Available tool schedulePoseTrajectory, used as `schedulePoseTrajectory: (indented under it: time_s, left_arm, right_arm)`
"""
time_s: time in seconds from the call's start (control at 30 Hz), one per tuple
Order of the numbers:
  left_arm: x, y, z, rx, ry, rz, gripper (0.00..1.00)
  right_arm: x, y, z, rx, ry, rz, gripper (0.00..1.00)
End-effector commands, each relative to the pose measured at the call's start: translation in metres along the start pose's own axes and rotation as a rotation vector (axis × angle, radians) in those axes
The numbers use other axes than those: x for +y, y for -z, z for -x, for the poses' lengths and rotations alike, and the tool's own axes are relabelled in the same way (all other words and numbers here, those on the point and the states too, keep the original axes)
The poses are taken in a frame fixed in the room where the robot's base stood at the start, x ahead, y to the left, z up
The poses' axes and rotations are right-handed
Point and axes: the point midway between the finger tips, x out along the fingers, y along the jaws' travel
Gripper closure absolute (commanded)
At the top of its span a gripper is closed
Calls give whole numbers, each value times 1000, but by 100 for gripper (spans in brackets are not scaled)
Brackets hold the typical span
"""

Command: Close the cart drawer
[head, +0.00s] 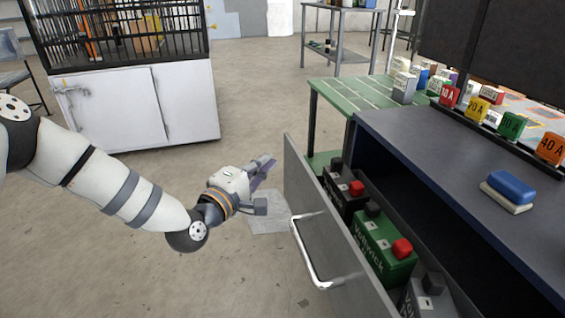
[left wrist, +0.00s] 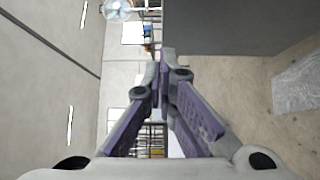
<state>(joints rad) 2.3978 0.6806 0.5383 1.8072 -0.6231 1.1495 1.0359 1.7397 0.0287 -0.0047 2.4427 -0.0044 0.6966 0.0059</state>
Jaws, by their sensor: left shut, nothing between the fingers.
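The cart (head: 430,158) is dark blue-grey and stands at the right in the head view. Its drawer (head: 320,222) is pulled out, with a grey front and a silver bar handle (head: 311,255). Batteries stand in the drawer, including a green one (head: 382,245). My left gripper (head: 266,187) is shut and empty, in front of the drawer's outer face near its far end, seemingly apart from it. In the left wrist view the shut fingers (left wrist: 165,65) show, with a dark flat panel (left wrist: 235,28) beyond them, probably the drawer front. My right gripper is out of view.
A blue sponge-like block (head: 511,187) and coloured labelled boxes (head: 480,108) rest on the cart top. A green table (head: 372,95) stands behind. A white cabinet with a cage (head: 140,105) is at the left. The floor between is open.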

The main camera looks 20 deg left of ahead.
Motion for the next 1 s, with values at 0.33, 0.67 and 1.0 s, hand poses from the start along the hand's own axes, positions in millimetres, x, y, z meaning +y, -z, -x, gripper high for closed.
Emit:
schedulePoseTrajectory:
  time_s: [0.33,0.67,1.0]
  left_arm:
    - [-1,-27,-31,0,3,0,100]
    - [-1,-28,-32,1,3,0,100]
    - [-4,-42,-52,-3,2,0,100]
  right_arm:
    - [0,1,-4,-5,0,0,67]
    - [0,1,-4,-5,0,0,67]
    - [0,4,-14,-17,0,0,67]
